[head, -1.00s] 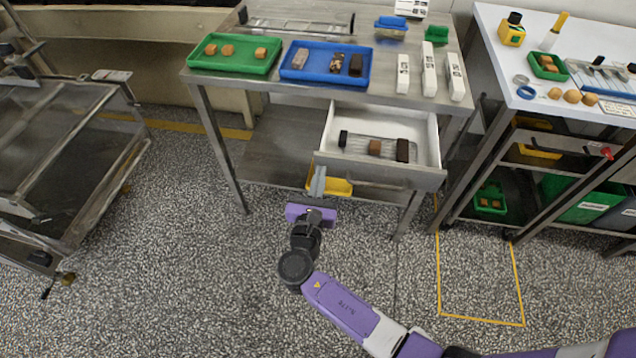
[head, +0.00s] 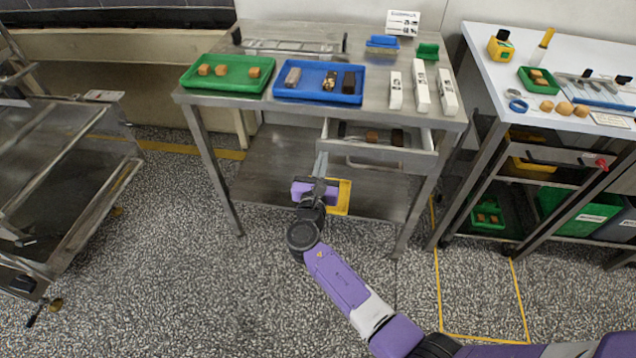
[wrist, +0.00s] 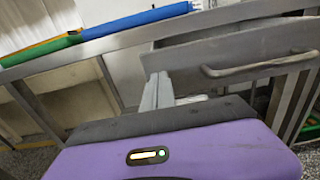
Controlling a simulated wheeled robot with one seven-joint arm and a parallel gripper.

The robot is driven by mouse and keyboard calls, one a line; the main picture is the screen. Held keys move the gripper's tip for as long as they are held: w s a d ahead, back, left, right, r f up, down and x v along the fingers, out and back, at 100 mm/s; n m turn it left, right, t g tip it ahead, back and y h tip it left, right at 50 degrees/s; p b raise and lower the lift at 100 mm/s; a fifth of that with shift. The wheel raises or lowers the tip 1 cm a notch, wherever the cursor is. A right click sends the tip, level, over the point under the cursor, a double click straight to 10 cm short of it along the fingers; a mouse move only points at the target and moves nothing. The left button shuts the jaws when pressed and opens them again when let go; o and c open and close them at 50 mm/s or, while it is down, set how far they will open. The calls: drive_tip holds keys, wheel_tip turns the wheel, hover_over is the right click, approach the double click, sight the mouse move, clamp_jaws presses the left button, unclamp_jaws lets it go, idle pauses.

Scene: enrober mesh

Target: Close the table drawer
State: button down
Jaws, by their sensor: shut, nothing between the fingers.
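The table drawer (head: 378,154) is under the steel table (head: 300,103) and stands partly open. A narrow strip of its inside shows, with dark and brown blocks (head: 372,136) in it. Its grey front (wrist: 225,50) and bar handle (wrist: 258,69) show in the wrist view. My gripper (head: 321,160) is shut and empty, with its fingers at the left end of the drawer front. In the wrist view the fingers (wrist: 158,88) reach up to that left end; whether they touch it I cannot tell for certain.
On the table stand a green tray (head: 228,86), a blue tray (head: 318,97) and several white cartons (head: 421,88). A yellow bin (head: 343,198) is below the drawer, beside my gripper. A white-topped side table (head: 480,50) stands at right.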

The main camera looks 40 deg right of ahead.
sight(329, 135)
drive_tip(key=b+x, duration=0.3)
drive_tip(key=x, duration=0.6)
drive_tip(key=shift+w+d+f, duration=0.15)
drive_tip(key=shift+w+d, duration=0.1)
drive_tip(key=shift+d, duration=0.1)
drive_tip(key=shift+w+d, duration=0.2)
drive_tip(key=shift+w+d+r, duration=0.15)
drive_tip(key=shift+r, duration=0.15)
drive_tip(key=shift+d, duration=0.1)
drive_tip(key=shift+s+a, duration=0.2)
drive_tip(key=shift+s, duration=0.05)
drive_tip(key=p+v, duration=0.1)
drive_tip(key=v, duration=1.3)
drive_tip(key=shift+f, duration=0.2)
drive_tip(key=shift+w, duration=0.1)
